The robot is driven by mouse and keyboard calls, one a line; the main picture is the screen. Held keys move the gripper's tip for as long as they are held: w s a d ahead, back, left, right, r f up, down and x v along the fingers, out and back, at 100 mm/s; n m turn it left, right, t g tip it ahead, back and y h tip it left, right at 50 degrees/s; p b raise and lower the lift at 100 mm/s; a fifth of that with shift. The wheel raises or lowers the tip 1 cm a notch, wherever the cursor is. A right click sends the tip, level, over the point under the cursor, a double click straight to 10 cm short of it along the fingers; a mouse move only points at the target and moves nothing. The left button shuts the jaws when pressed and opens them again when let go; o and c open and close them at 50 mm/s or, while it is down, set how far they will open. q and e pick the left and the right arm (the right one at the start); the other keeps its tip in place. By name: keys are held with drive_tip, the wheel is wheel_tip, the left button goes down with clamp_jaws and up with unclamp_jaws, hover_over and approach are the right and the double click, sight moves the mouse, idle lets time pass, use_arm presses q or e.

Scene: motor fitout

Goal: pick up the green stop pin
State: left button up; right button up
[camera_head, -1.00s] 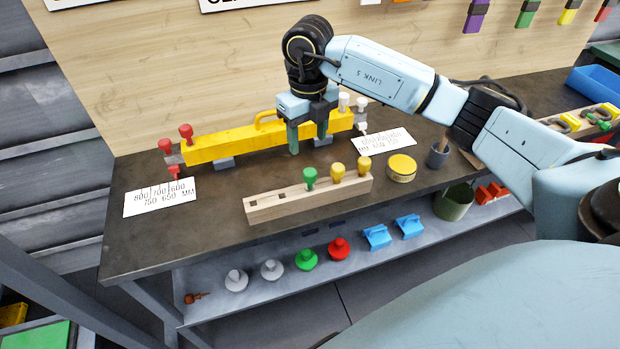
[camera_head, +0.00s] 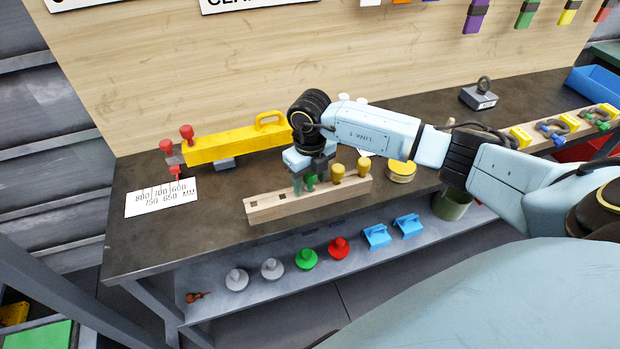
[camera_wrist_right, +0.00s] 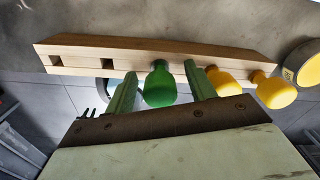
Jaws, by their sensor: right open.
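The green stop pin (camera_head: 310,182) stands in the wooden rack (camera_head: 262,211) on the bench. In the right wrist view the green pin (camera_wrist_right: 159,84) is between the two green fingers of my right gripper (camera_wrist_right: 160,90), with a gap on each side. My right gripper (camera_head: 310,183) is open at the rack and partly hides the pin in the head view. Two yellow pins (camera_head: 338,172) stand in the rack just right of the green one. Two rack holes at the left end are empty. My left gripper is not in view.
A yellow bar (camera_head: 235,145) with red knobs lies behind the rack. A yellow round tin (camera_head: 401,171) stands to the right. A white scale card (camera_head: 160,197) lies at left. The lower shelf holds grey, green and red knobs and blue blocks.

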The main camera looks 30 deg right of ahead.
drive_tip(key=c, duration=1.1)
drive_tip(key=shift+o, duration=0.2)
drive_tip(key=shift+r, duration=0.1)
